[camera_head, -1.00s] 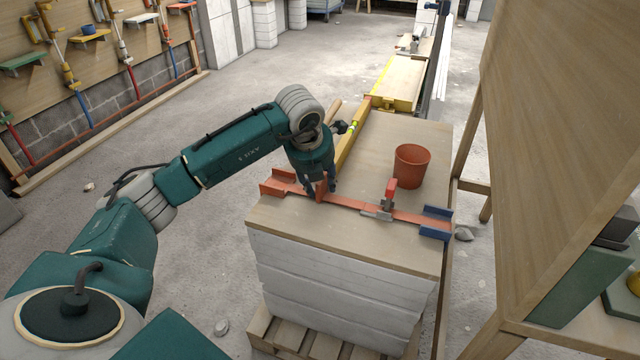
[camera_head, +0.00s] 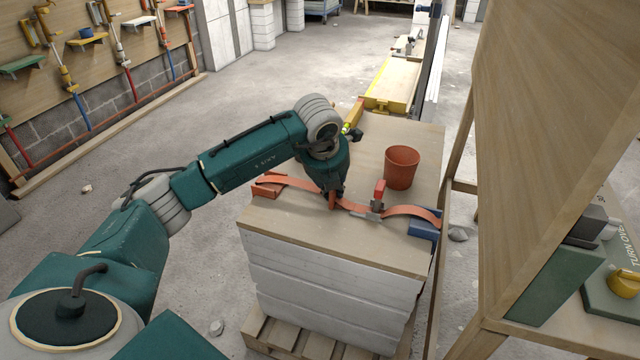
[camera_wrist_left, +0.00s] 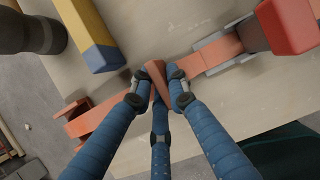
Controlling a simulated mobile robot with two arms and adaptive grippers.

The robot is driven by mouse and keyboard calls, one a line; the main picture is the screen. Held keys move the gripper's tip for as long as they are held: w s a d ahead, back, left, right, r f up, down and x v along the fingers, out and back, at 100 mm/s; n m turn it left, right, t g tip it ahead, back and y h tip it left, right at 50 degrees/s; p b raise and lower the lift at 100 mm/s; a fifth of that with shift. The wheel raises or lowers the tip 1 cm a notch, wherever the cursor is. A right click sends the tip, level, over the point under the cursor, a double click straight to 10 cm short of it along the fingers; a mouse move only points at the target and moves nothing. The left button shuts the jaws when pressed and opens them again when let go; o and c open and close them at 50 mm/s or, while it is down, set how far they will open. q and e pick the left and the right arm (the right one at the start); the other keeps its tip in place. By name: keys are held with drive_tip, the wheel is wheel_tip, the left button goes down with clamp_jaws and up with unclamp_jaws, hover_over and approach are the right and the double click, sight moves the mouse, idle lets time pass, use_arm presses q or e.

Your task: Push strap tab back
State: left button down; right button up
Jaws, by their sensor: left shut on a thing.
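An orange strap (camera_head: 294,183) crosses the wooden top from an orange bracket (camera_head: 266,189) at left to a blue bracket (camera_head: 423,226) at right. It bows up on both sides of the metal buckle (camera_head: 367,216), which has a red lever (camera_head: 379,190). My left gripper (camera_head: 333,198) is shut on the upright orange strap tab (camera_head: 332,202), left of the buckle. In the left wrist view the fingers (camera_wrist_left: 159,80) pinch the tab (camera_wrist_left: 157,92), with the buckle (camera_wrist_left: 218,50) and red lever (camera_wrist_left: 290,25) at upper right. My right gripper is out of view.
An orange cup (camera_head: 402,168) stands behind the buckle. A yellow bar (camera_head: 353,117) lies at the top's back left; its blue end (camera_wrist_left: 104,58) is close to the fingers in the wrist view. A large wooden panel (camera_head: 560,130) rises at right. The front of the top is clear.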

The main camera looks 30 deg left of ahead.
use_arm(q)
drive_tip(key=shift+w+d+r, duration=0.1)
drive_tip(key=shift+w+d, duration=0.05)
drive_tip(key=shift+d, duration=0.4)
drive_tip(key=shift+w+d, duration=0.15)
drive_tip(key=shift+d, duration=0.55)
drive_tip(key=shift+a, duration=0.1)
drive_tip(key=c, duration=1.7)
unclamp_jaws()
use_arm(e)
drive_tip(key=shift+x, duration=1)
use_arm(q)
drive_tip(key=shift+o, duration=0.2)
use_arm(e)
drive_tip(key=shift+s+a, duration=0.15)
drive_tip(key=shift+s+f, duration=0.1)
use_arm(q)
drive_tip(key=v, duration=1.2)
drive_tip(key=shift+s, duration=0.1)
